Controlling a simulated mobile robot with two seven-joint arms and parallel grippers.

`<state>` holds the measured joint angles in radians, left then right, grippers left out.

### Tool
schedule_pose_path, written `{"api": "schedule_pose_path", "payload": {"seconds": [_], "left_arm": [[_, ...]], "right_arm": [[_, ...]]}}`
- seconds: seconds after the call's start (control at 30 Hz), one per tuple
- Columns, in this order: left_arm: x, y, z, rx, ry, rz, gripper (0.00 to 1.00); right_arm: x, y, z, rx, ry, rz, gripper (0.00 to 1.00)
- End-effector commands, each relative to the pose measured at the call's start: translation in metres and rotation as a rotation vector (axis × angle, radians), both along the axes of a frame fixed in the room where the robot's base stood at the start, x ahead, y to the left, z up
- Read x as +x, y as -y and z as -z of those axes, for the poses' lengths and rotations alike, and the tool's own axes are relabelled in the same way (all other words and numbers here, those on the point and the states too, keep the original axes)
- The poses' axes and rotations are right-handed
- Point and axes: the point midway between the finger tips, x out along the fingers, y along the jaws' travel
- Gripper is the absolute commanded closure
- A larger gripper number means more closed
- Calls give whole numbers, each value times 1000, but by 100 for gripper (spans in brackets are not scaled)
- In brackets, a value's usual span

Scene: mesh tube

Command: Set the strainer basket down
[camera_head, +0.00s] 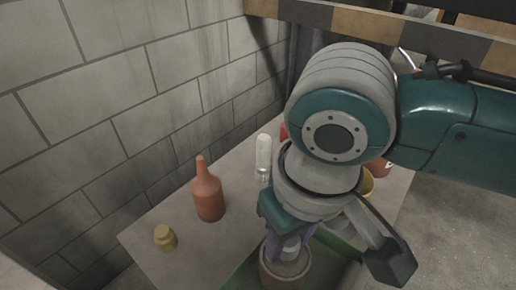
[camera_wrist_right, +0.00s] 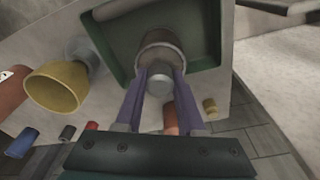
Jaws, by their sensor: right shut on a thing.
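My right gripper (camera_head: 290,240) points down over the table, its purple fingers shut on a small pale grey cylinder, which I take to be the strainer basket (camera_head: 291,248). In the right wrist view the basket (camera_wrist_right: 160,86) sits between the fingertips (camera_wrist_right: 160,82). A brownish round pot (camera_head: 285,274) with a grey inside is right below it; it also shows in the wrist view (camera_wrist_right: 162,40). The basket overlaps the pot's mouth, but I cannot tell whether it touches it. My left gripper is not in view.
The pot is in a green tray (camera_wrist_right: 205,40) on the grey table (camera_head: 150,250). An orange bottle (camera_head: 208,195), a yellow jar (camera_head: 165,238) and a white-topped bottle (camera_head: 263,155) stand to the left. A yellow funnel-like cup (camera_wrist_right: 55,87) is near the tray. A block wall (camera_head: 110,90) borders the table.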

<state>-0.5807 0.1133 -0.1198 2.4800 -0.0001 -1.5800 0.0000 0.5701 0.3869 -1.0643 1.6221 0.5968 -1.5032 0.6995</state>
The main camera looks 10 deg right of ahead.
Motion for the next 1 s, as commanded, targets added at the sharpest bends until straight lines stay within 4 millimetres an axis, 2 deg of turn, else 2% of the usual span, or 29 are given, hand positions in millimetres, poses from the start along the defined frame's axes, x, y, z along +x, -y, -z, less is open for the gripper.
{"api": "schedule_pose_path", "payload": {"seconds": [0.17, 0.2, 0.43, 0.77, 0.87, 1.0], "left_arm": [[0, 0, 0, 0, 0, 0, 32], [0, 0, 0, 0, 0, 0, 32], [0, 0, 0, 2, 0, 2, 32], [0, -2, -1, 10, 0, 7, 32], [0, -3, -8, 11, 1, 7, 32], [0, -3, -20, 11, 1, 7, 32]], "right_arm": [[0, 0, 3, 1, 0, 1, 100], [0, 0, 3, 0, -1, 1, 59], [0, 0, 2, 0, -1, 0, 33], [0, 0, -4, 0, 1, 0, 32], [-1, 0, -19, 2, 1, -1, 32], [-5, 1, -50, 2, 1, 0, 32]]}}
